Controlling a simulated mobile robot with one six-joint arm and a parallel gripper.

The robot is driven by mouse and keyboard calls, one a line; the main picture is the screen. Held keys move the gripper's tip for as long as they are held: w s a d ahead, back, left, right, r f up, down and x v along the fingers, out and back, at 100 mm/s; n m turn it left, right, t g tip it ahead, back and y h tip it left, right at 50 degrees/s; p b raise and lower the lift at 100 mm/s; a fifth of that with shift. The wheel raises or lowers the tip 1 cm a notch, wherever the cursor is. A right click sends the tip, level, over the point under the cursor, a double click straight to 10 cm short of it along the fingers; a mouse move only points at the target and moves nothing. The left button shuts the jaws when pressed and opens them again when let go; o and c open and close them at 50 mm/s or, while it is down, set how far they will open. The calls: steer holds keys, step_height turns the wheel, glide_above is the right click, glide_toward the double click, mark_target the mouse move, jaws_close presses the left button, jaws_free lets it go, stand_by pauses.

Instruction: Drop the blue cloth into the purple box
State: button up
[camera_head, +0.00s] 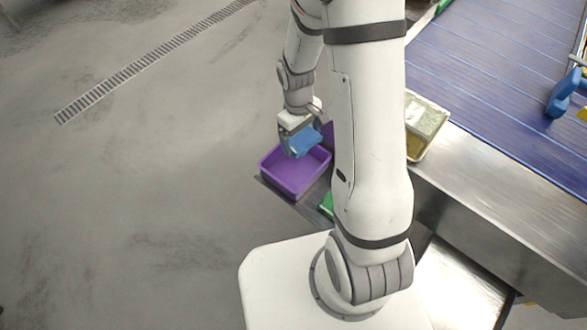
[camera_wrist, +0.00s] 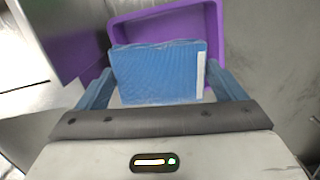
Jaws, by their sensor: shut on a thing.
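The blue cloth (camera_head: 302,142) is a folded flat piece held in my gripper (camera_head: 292,138). In the wrist view the cloth (camera_wrist: 158,72) sits between the two blue fingers of my gripper (camera_wrist: 163,90), which is shut on it. A white strip shows along its right edge. The purple box (camera_head: 293,190) is an open tray to the left of my arm in the head view. The cloth appears over the back part of its opening. In the wrist view the box (camera_wrist: 213,25) lies behind and beneath the cloth, partly hidden by it. The gap between cloth and box floor cannot be judged.
A tray with pale and yellowish contents (camera_head: 408,152) stands at the edge of the blue conveyor (camera_head: 490,70). A green thing (camera_head: 327,205) is partly hidden behind my arm. A blue-handled tool (camera_head: 562,95) lies at the right. The grey floor at left is clear.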

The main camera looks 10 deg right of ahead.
steer(key=shift+f+b, duration=0.75)
steer(key=shift+f, duration=0.8)
steer(key=shift+s, duration=0.1)
steer(key=o, duration=0.7)
steer(key=shift+r, duration=0.1)
steer(key=r, duration=0.6)
steer(key=shift+w+a+r, duration=0.2)
steer(key=shift+w+r, duration=0.15)
steer(key=shift+r, duration=0.5)
